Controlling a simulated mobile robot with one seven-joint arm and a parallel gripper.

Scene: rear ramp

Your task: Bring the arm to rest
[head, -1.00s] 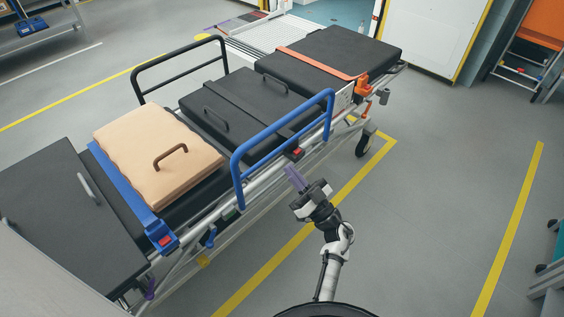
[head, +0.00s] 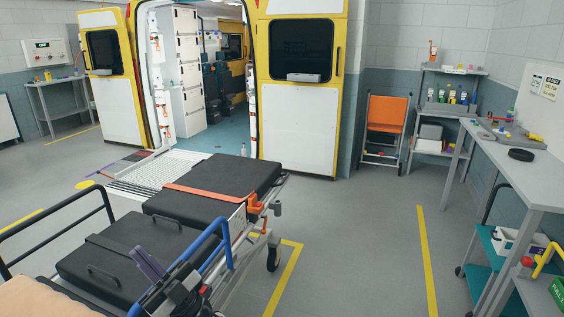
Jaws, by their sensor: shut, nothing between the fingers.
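My gripper (head: 150,264) is at the bottom of the head view, with its purple fingers together and nothing between them. It shows in front of the stretcher's blue side rail (head: 222,240). I cannot tell whether it touches the rail. The rest of my arm (head: 180,300) is mostly cut off by the lower edge of the picture.
The stretcher with black pads (head: 225,180) and an orange strap fills the lower left. Behind it stand a ramp (head: 165,172) and an open yellow ambulance (head: 302,120). A workbench (head: 530,170) lines the right. The floor (head: 370,240) between is clear.

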